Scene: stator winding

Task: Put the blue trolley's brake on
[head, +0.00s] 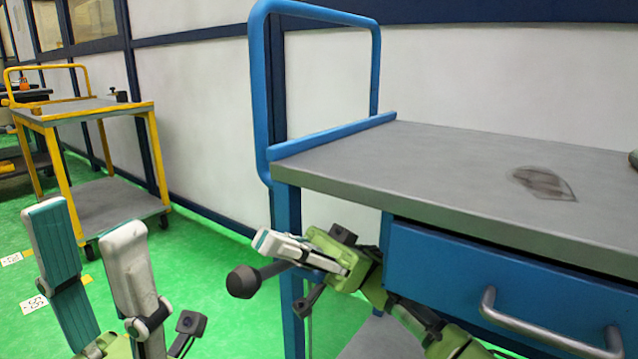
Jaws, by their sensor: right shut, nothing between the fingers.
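The blue trolley (287,215) stands at the right, with a grey top, a blue push handle and a blue drawer. A black ball-ended lever (243,281), which looks like its brake lever, sticks out to the left by the near-left leg. My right gripper (264,240) comes in from under the top and is shut and empty. Its fingertips point left, just above the lever's rod; I cannot tell whether they touch it. My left gripper (84,226) is at the lower left, its fingers apart and pointing up, with nothing between them.
A yellow trolley (155,155) with grey shelves stands at the back left by the wall. The drawer's metal handle (545,325) juts out at the lower right. Green floor (200,270) is clear between the two trolleys. A dark smudge marks the blue trolley's top.

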